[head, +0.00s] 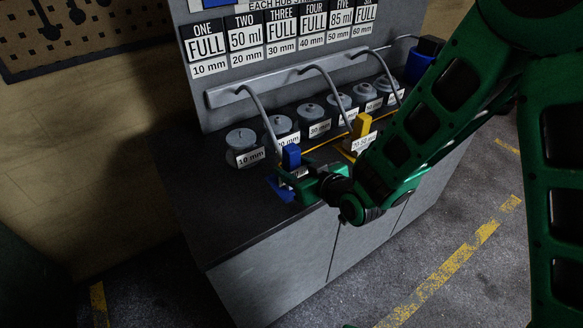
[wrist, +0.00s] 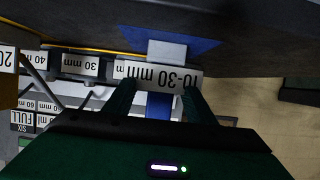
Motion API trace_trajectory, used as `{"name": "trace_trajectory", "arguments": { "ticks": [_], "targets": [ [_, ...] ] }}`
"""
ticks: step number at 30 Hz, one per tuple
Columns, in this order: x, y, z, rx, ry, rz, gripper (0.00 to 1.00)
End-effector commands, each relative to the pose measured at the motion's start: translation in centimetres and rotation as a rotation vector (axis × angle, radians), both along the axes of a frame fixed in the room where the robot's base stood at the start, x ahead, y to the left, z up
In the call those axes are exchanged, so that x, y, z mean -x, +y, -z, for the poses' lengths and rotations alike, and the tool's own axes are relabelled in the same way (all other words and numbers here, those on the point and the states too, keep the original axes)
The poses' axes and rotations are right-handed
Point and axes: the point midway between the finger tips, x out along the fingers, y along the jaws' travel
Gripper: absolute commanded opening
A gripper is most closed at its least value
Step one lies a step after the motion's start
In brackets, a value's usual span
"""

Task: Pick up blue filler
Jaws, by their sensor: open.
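The blue filler shows in the head view as an upright blue block (head: 291,157) at the near left of the bench top, by a hose end. My gripper (head: 296,180) is low at its near side and hides part of it. In the wrist view my open fingers (wrist: 160,103) reach toward a white label reading "10-30 mm" (wrist: 165,76). A blue part of the filler (wrist: 158,106) shows between the fingers, below the label. I cannot tell whether either finger touches it. A blue patch (head: 280,189) lies on the bench beside the gripper.
A yellow filler (head: 362,125) stands to the right, with a "20-50 mm" label. Several lidded grey hubs (head: 240,139) line the back, under curved hoses (head: 262,112). A blue container (head: 424,60) is at the far right. The bench's front left top (head: 215,215) is clear.

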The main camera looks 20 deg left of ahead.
Motion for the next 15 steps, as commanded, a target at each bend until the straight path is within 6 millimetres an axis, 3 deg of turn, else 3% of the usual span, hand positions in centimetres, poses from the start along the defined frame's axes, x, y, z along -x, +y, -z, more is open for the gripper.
{"name": "trace_trajectory", "arguments": {
  "ticks": [7, 15],
  "targets": [
    [-2.0, 2.5, 1.4, 0.002, -0.001, -0.002, 0.50],
    [-2.8, 3.3, 1.8, 0.003, -0.001, -0.001, 0.50]
  ]
}}
